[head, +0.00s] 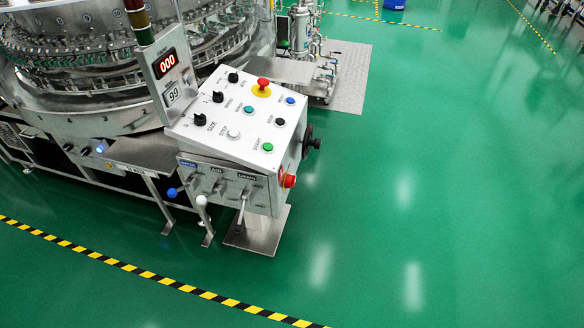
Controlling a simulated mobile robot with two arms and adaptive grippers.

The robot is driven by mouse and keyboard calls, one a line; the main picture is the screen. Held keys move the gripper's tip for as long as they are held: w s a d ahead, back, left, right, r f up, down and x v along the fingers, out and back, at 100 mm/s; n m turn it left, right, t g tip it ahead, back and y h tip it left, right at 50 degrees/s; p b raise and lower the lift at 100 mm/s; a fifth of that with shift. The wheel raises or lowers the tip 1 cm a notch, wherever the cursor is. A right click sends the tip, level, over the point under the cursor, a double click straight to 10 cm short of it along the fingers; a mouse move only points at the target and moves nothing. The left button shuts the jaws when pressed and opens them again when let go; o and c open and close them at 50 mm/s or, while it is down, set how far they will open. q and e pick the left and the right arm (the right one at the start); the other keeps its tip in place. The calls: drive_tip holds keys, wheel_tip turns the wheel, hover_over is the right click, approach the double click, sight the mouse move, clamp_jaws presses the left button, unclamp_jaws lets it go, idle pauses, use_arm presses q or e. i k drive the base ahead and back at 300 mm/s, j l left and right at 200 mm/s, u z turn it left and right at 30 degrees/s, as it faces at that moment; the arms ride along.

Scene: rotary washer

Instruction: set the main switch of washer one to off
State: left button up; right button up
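The washer (90,85), a large round metal machine, stands at the upper left. Its white sloped control panel (215,137) carries black selector knobs, several push buttons and a red emergency stop (263,84) on a yellow base. A red rotary switch (289,181) with some yellow behind it sits on the right side of the control box and looks like the main switch. I see it nearly edge-on, and its setting is too small to tell. A black handwheel or knob (310,141) sits above it on the same side. Neither of my grippers is in view.
Levers with blue (172,192) and white (201,200) balls stick out from the box front. A display post (165,75) rises at the panel's left. Yellow-black floor tape (145,271) crosses the front. Green floor right of the box is clear.

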sight(290, 180)
drive_tip(key=u, duration=0.2)
drive_tip(key=i+l+u, duration=0.15)
drive_tip(key=l+u, duration=0.15)
drive_tip(key=i+l+u, duration=0.1)
drive_tip(key=l+u, duration=0.2)
drive_tip(key=i+l+u, duration=0.1)
drive_tip(key=l+u, duration=0.2)
